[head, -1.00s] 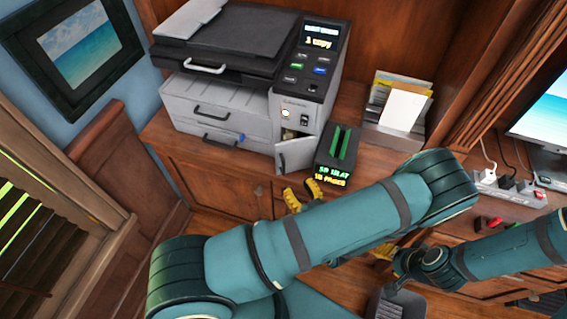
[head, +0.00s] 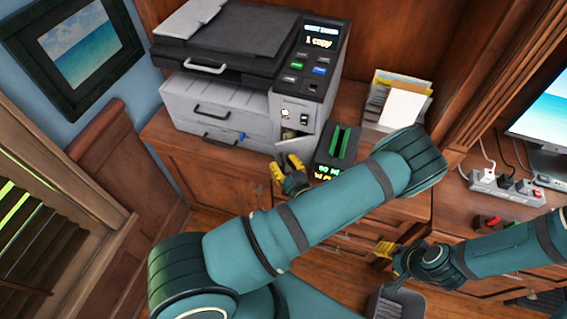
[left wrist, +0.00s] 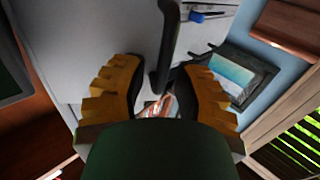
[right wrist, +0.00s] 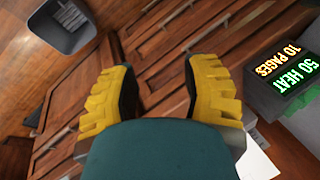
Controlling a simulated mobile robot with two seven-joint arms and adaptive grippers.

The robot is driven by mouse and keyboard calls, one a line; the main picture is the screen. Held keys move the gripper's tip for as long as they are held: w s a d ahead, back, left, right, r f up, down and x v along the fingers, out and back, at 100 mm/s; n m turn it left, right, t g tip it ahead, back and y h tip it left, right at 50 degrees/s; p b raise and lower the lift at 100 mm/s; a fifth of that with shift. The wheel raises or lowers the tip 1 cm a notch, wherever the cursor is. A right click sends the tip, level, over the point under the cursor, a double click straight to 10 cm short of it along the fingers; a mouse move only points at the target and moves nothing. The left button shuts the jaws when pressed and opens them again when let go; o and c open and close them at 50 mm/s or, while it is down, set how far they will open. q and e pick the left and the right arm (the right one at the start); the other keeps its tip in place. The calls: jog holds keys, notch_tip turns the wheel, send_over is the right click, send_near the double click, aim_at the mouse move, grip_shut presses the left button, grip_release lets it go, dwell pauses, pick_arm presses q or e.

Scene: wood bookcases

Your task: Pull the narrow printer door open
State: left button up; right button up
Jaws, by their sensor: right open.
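The printer (head: 215,110) stands on the wooden cabinet. Its narrow door (head: 299,147), a light grey panel low on the front right, stands ajar, and a dark gap shows above it. My left gripper (head: 290,171) is just in front of the door's lower part and hides some of it. In the left wrist view its yellow fingers (left wrist: 157,95) are apart, with a dark upright bar (left wrist: 168,45) between them against the pale printer. I cannot tell whether they touch it. My right gripper (head: 384,251) is open and empty, low in front of the cabinet; it also shows in the right wrist view (right wrist: 160,85).
A dark box with green slots (head: 343,143) and lit text stands close right of the door. A paper holder (head: 397,110) is further right. A power strip (head: 505,188) lies at the right. A waste bin (head: 395,303) is on the floor.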

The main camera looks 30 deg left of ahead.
pick_arm(q)
grip_shut()
jog(key=shift+d, duration=0.1)
jog(key=d+n+g+y+b, duration=0.2)
jog(key=d+n+g+b, duration=0.3)
jog(key=d+g, duration=0.3)
jog(key=shift+d+n+g+y, duration=0.3)
jog(key=shift+d+n, duration=0.1)
jog(key=shift+d, duration=0.4)
jog(key=shift+r, duration=0.1)
